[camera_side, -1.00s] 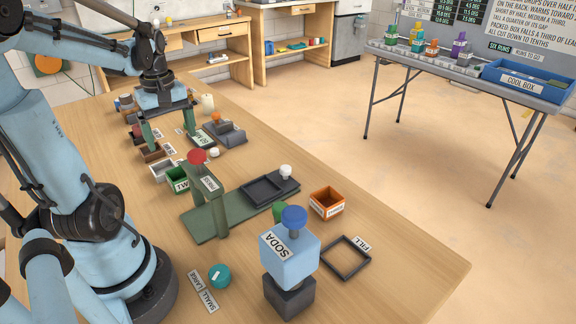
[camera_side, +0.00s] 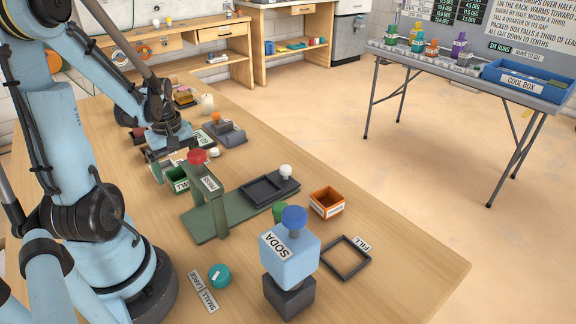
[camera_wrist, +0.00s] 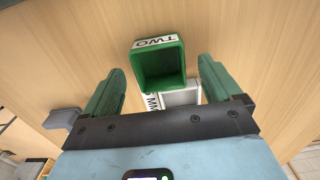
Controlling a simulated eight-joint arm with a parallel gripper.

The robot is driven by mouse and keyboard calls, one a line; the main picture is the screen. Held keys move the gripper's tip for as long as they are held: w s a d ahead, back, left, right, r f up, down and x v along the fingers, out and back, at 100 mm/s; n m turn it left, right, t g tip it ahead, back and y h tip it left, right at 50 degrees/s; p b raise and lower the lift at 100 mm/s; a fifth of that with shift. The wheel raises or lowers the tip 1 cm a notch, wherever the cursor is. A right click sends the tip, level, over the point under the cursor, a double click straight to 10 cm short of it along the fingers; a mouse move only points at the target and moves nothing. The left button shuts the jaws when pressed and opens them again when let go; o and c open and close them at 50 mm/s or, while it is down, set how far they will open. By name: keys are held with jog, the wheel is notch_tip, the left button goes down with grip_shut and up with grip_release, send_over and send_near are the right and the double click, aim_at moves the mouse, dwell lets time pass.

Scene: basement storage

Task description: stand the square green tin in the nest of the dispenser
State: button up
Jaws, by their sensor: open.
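The square green tin (camera_side: 177,182), labelled TWO, stands on the bench left of the green stand with the red knob. In the wrist view the green tin (camera_wrist: 160,68) shows its open, empty top between the fingers. My gripper (camera_wrist: 162,72) is open, with one green finger on each side of the tin and gaps between. In the side view my gripper (camera_side: 168,166) is low at the tin, and its fingers are partly hidden. The light-blue SODA dispenser (camera_side: 289,256) stands on a dark base at the front. A dark square frame (camera_side: 346,258) labelled FILL lies right of it, empty.
The green stand with a red knob (camera_side: 197,157) and dark tray (camera_side: 262,190) lies between tin and dispenser. An orange box (camera_side: 326,203) and teal dial (camera_side: 219,276) are nearby. The front right bench is clear.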

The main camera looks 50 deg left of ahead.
jog(key=shift+f, duration=1.1)
jog(key=c, duration=1.1)
jog(key=shift+c, duration=0.2)
jog(key=shift+r, duration=0.15)
